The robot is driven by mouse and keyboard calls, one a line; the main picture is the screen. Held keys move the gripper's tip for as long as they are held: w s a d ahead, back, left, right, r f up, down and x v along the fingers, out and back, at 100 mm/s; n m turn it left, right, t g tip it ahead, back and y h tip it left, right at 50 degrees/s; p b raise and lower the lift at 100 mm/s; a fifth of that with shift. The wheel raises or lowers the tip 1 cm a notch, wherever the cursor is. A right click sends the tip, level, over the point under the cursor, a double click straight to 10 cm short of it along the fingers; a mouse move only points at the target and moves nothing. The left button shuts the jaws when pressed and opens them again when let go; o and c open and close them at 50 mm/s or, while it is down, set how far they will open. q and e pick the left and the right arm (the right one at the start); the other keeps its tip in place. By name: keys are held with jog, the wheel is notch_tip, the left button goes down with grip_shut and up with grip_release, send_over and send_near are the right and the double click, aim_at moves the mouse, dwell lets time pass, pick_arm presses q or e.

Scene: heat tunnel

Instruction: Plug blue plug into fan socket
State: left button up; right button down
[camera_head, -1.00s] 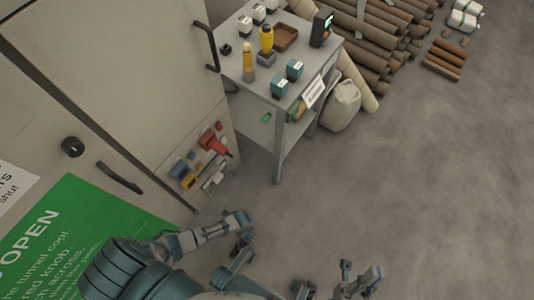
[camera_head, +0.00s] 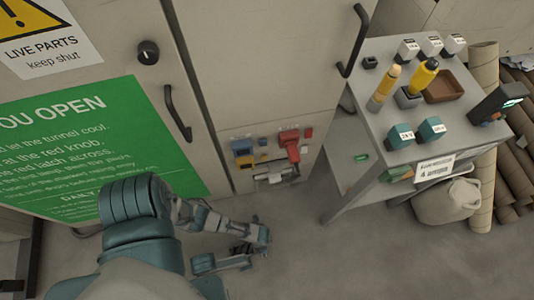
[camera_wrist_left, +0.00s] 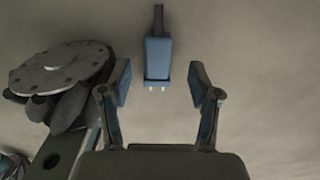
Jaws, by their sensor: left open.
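The blue plug (camera_wrist_left: 158,58) shows in the left wrist view, upright against a plain beige surface. Its dark cord end is at the top and its two pale pins point down toward my palm. My left gripper (camera_wrist_left: 160,80) is open, with one finger on either side of the plug and a gap to each. In the head view my left gripper (camera_head: 257,238) is low in front of the cabinet, and I cannot make out the plug beside it. A cluster of blue, yellow and red fittings (camera_head: 267,152) is on the lower cabinet; I cannot tell which is the fan socket. My right gripper is out of view.
A grey cabinet with a green sign (camera_head: 95,150), a black knob (camera_head: 148,52) and black handles fills the left. A grey table (camera_head: 385,105) with small boxes, yellow tools and a brown tray stands at right. A sack (camera_head: 445,200) and brown rolls lie beside it.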

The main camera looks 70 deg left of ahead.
pick_arm(q)
jog(key=f, duration=0.1)
jog(key=f+b, duration=0.1)
jog(key=s+f+b, duration=0.1)
jog(key=shift+d+f, duration=0.3)
jog(key=shift+d, duration=0.1)
jog(key=shift+w+f+b, duration=0.1)
jog(key=shift+f+b, duration=0.2)
jog(key=shift+f, duration=0.1)
jog(key=shift+r, duration=0.1)
jog(key=shift+w+a, duration=0.1)
jog(key=c, duration=1)
grip_shut()
jog(key=shift+w, duration=0.1)
jog(key=shift+r, duration=0.1)
